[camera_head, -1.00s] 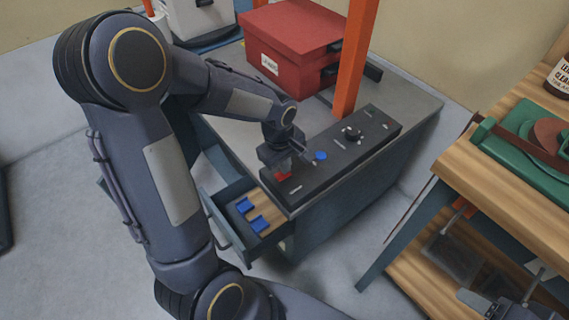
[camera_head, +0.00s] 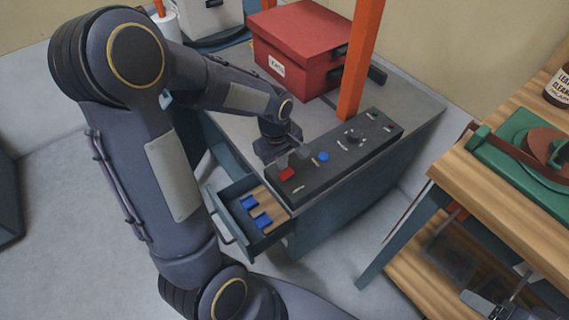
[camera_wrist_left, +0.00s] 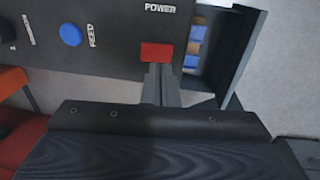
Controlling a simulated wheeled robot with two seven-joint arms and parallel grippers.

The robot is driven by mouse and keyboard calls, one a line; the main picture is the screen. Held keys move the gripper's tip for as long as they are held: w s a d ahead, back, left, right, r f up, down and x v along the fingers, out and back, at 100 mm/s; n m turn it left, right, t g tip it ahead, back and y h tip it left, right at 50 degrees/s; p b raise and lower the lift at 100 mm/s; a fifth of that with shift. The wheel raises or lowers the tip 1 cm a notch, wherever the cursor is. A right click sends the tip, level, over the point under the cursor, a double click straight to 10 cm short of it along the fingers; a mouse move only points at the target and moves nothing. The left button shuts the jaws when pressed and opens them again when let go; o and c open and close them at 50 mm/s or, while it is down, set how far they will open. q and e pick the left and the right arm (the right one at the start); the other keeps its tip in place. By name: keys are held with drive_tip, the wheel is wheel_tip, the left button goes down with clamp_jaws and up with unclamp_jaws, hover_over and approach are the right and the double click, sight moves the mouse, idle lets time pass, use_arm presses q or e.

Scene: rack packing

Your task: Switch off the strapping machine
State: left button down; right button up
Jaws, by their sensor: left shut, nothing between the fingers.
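The strapping machine is a grey table (camera_head: 415,102) with an orange arch (camera_head: 359,60) and a dark control panel (camera_head: 325,165) along its front edge. The red POWER switch (camera_head: 286,174) is at the panel's near left end; it also shows in the left wrist view (camera_wrist_left: 157,53). My left gripper (camera_head: 284,160) is shut and empty, just behind the switch. In the wrist view its fingertips (camera_wrist_left: 158,70) are at the switch's lower edge; I cannot tell whether they touch it.
A blue FEED button (camera_head: 323,157) and a black knob (camera_head: 354,135) sit farther along the panel. An open drawer (camera_head: 229,199) with blue pieces juts out below. A red box (camera_head: 300,45) stands behind. A wooden bench (camera_head: 495,200) is at right.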

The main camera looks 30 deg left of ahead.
use_arm(q)
drive_tip(key=r, duration=0.3)
drive_tip(key=shift+s, duration=0.2)
wheel_tip(320, 180, up, 7)
hover_over(290, 172)
drive_tip(key=s+a, duration=0.2)
drive_tip(key=s, duration=0.1)
drive_tip(key=shift+d+r+p, duration=0.15)
drive_tip(key=shift+p, duration=0.3)
use_arm(e)
wheel_tip(290, 172, up, 2)
drive_tip(key=shift+r, duration=0.25)
use_arm(q)
drive_tip(key=w+d+p, duration=0.1)
drive_tip(key=p, duration=0.1)
drive_tip(key=shift+r+p, duration=0.15)
drive_tip(key=shift+p, duration=0.25)
use_arm(e)
wheel_tip(290, 172, up, 3)
drive_tip(key=shift+f, duration=0.1)
